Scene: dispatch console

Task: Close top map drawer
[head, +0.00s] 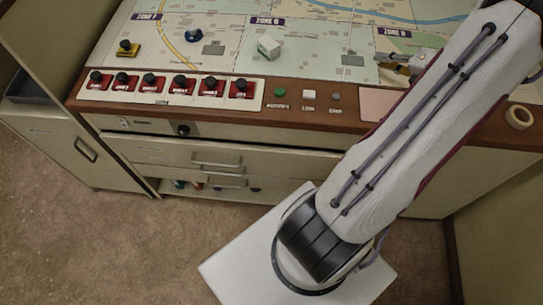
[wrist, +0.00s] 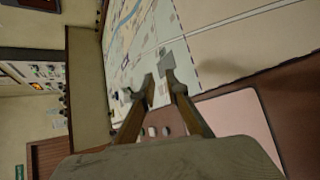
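The top map drawer (head: 160,153) is in the head view, in the cream cabinet front below the console top. Its front, with a bar handle (head: 215,161), appears to stand out a little from the cabinet; how far is hard to tell. A second handle (head: 225,181) sits just below it. My gripper (head: 387,62) is over the right part of the map, well above and to the right of the drawer. In the wrist view its two fingers (wrist: 158,78) are apart with nothing between them. The drawer is not visible in the wrist view.
The map table's brown front edge (head: 225,122) carries several red switches (head: 180,86) and a green button (head: 279,92). A tape roll (head: 519,117) lies right.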

